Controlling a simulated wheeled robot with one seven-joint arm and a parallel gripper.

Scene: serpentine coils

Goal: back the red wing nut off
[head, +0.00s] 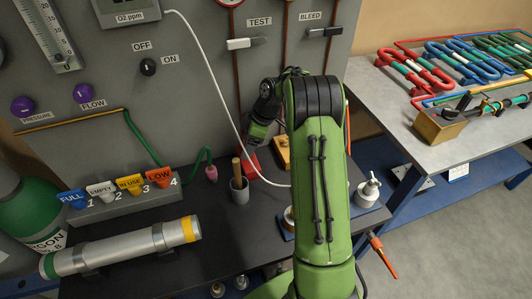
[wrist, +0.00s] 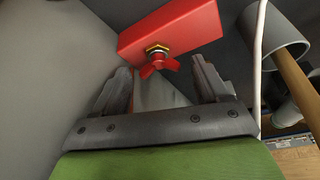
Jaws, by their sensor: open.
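The red wing nut (wrist: 158,66) shows in the wrist view on a brass hex fitting (wrist: 157,49), at the face of a red block (wrist: 180,28). My gripper (wrist: 162,76) is open, with one finger left of the wing nut and the other to its right, close to its right wing. I cannot tell whether a finger touches it. In the head view my gripper (head: 252,146) points down near the panel, above the red block (head: 251,164). The wing nut cannot be made out in the head view.
A grey cup (head: 239,190) with a wooden handle stands left of the red block; the cup also shows at the right of the wrist view (wrist: 275,38). A white cable (head: 216,95) hangs close by. A silver cylinder (head: 125,247) lies at front left.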

